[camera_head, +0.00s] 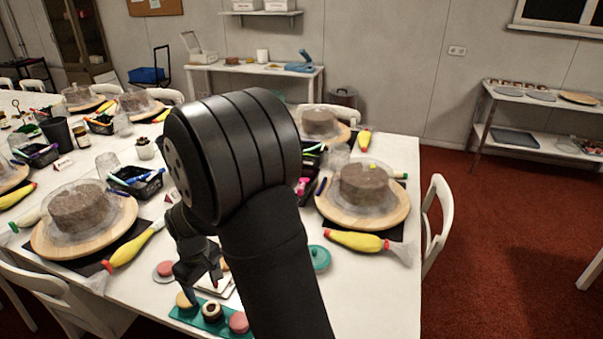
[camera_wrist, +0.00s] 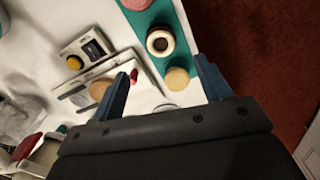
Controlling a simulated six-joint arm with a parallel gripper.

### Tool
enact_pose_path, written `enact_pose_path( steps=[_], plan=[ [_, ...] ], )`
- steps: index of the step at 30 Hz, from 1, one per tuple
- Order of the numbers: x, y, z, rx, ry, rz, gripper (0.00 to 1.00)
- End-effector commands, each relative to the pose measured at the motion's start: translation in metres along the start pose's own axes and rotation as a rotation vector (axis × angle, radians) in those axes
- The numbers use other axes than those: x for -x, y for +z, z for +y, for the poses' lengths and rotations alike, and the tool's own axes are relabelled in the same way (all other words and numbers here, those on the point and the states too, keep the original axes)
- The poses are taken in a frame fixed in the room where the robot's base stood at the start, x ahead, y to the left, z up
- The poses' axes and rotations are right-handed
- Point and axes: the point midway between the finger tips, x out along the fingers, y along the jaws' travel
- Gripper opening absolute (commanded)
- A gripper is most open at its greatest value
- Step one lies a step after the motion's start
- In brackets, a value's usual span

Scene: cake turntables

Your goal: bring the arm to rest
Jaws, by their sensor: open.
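My gripper (camera_wrist: 165,92) is open, its two blue-grey fingers spread apart with nothing held between them. In the head view my gripper (camera_head: 205,280) points down above the near part of the white table (camera_head: 385,300), just over a teal tray (camera_head: 185,316) with several macarons. The wrist view shows the teal tray (camera_wrist: 187,38) too, with a dark-centred macaron (camera_wrist: 160,42) and a tan macaron (camera_wrist: 177,79) beyond and between the fingertips. My black arm hides part of the table in the head view.
Cakes under clear covers stand on wooden turntables (camera_head: 395,217) to both sides. A yellow piping bag (camera_head: 355,241) lies right of my arm. A pink macaron on a small dish (camera_head: 165,269) lies left of my gripper.

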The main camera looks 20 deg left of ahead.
Motion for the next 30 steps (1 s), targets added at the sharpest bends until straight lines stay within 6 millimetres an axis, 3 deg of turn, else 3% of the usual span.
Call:
enact_pose_path(
  steps=[18, 24, 30],
  plan=[
    [-0.107, 0.001, -0.001, 0.0, -0.002, -0.004, 0.71],
    [-0.089, 0.0, 0.0, 0.0, 0.0, 0.001, 0.71],
    [-0.083, 0.0, 0.0, 0.0, 0.0, 0.0, 0.71]
  ],
)
